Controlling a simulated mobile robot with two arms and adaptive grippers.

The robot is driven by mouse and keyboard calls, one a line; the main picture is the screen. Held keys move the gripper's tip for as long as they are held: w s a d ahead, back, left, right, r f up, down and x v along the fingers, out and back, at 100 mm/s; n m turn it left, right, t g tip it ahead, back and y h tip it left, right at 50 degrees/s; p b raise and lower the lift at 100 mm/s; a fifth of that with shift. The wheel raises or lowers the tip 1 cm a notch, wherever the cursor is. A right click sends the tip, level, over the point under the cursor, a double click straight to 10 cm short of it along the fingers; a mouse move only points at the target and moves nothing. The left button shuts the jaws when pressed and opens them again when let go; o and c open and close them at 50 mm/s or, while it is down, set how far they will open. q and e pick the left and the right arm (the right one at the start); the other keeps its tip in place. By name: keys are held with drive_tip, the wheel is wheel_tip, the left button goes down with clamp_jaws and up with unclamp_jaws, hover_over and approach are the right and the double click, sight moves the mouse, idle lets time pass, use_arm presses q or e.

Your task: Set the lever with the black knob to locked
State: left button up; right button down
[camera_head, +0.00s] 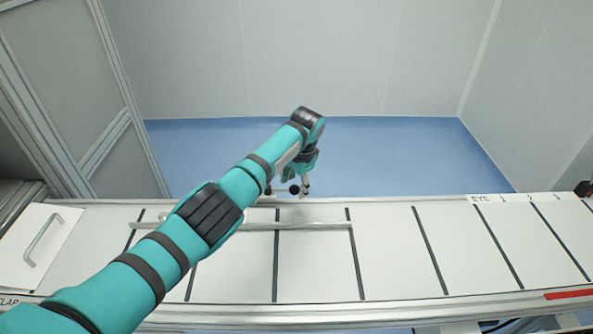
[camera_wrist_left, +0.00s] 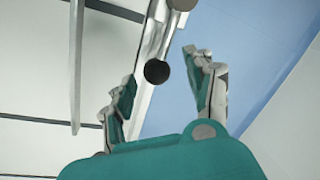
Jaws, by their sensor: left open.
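A black round knob (camera_head: 294,189) shows at the far edge of the white panelled machine top in the head view. My left gripper (camera_head: 298,182) reaches down beside it, fingers apart. In the left wrist view the black knob (camera_wrist_left: 157,72) lies between the two open fingers of my left gripper (camera_wrist_left: 160,68), near the tips; I see no clear grip on it. A second dark rounded end (camera_wrist_left: 182,4) shows at the top of that view. The lever's shaft is hard to make out. My right gripper is in neither view.
A long metal bar (camera_head: 318,225) runs above the white panels (camera_head: 390,240) and passes behind my left arm. A handle (camera_head: 42,240) sits at the left end. Beyond the far rail lies clear blue floor (camera_head: 400,155); a grey wall panel stands at left.

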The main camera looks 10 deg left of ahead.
use_arm(q)
wheel_tip(320, 180, up, 10)
drive_tip(key=s+d, duration=0.1)
drive_tip(key=shift+s+r, duration=0.2)
drive_tip(key=shift+s, duration=0.1)
